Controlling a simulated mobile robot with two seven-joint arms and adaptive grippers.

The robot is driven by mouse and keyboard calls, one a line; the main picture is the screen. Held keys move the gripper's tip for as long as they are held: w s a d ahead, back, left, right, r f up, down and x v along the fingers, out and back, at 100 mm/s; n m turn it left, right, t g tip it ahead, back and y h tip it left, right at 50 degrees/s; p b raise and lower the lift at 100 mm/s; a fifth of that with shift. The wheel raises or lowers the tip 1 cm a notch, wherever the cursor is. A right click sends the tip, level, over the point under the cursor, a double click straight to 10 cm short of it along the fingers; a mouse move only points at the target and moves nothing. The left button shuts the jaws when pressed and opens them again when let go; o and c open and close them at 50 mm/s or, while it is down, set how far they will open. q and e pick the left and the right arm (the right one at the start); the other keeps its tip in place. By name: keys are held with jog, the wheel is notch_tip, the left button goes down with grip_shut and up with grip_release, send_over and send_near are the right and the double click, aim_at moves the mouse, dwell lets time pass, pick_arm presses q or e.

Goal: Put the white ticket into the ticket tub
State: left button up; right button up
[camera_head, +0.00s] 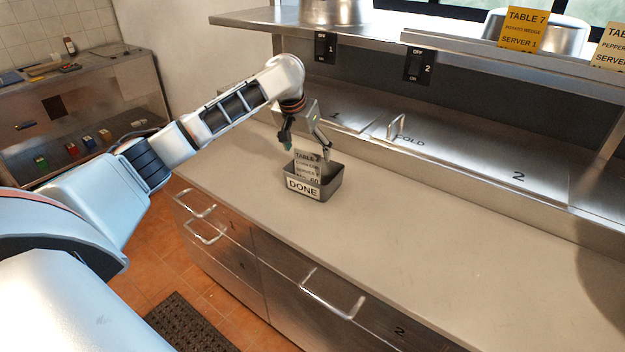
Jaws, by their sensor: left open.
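The white ticket (307,164) reads "TABLE 7" and "SERVER 1" and stands upright in the dark ticket tub (332,182). Its lower part is hidden behind the tub's "DONE" label. The tub sits on the counter. My left gripper (307,147) is open right over the tub, with one finger to the left of the ticket and the other to the right. I cannot tell whether either finger touches the ticket. My right gripper is not in view.
A yellow ticket (524,29) and a pale ticket (611,46) hang on the steel shelf (470,51) at upper right. Steel lids marked 1, "COLD" and 2 (475,150) lie behind the counter (420,240). The counter right of the tub is clear.

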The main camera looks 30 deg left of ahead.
pick_arm(q)
jog(key=v, duration=1.2)
dwell(1.3)
